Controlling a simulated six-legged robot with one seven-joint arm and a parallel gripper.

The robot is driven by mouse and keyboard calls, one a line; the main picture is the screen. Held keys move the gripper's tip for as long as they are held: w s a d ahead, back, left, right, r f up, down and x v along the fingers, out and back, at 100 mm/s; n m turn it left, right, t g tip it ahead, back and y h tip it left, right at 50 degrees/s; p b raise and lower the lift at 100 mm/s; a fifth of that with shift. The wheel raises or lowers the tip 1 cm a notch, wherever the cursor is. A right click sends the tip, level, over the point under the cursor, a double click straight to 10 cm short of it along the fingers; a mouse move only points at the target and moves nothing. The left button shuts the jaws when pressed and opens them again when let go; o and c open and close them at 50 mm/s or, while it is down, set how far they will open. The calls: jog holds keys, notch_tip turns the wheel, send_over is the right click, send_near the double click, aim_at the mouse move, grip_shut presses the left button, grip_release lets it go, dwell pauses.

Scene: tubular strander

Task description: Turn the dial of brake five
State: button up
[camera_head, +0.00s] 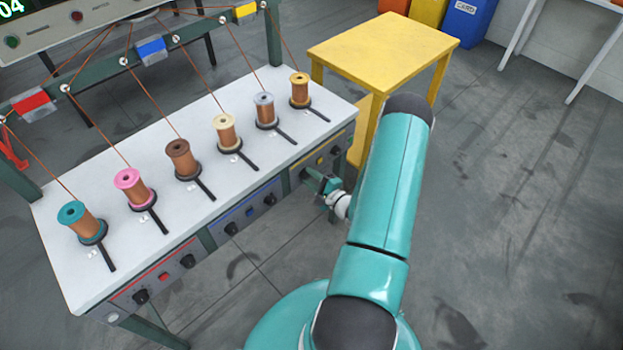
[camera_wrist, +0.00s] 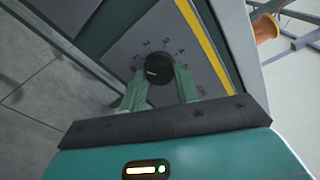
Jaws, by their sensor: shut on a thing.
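The dial (camera_wrist: 159,67) is a round black knob with a pale mark, set in a grey panel with numbers around it and a yellow stripe beside it. My gripper (camera_wrist: 158,86) has one finger on each side of the dial and is shut on it. In the head view my gripper (camera_head: 316,180) reaches the left end of the yellow-striped panel (camera_head: 322,161) on the bench front, where it mostly hides the dial. A second black dial (camera_head: 337,150) on that panel is free, to the right.
Several wire spools, among them a grey-topped one (camera_head: 264,110), stand on the white bench top (camera_head: 110,229). Blue-striped (camera_head: 250,209) and red-striped (camera_head: 160,280) panels are to the left. A yellow table (camera_head: 383,45) stands behind my arm. The floor at right is clear.

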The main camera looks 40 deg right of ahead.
dwell(0.3)
jog(key=o, duration=1)
jog(key=shift+c, duration=0.2)
jog(key=s+r, duration=0.1)
jog(key=s, duration=1.3)
jog(key=shift+w+a, duration=0.1)
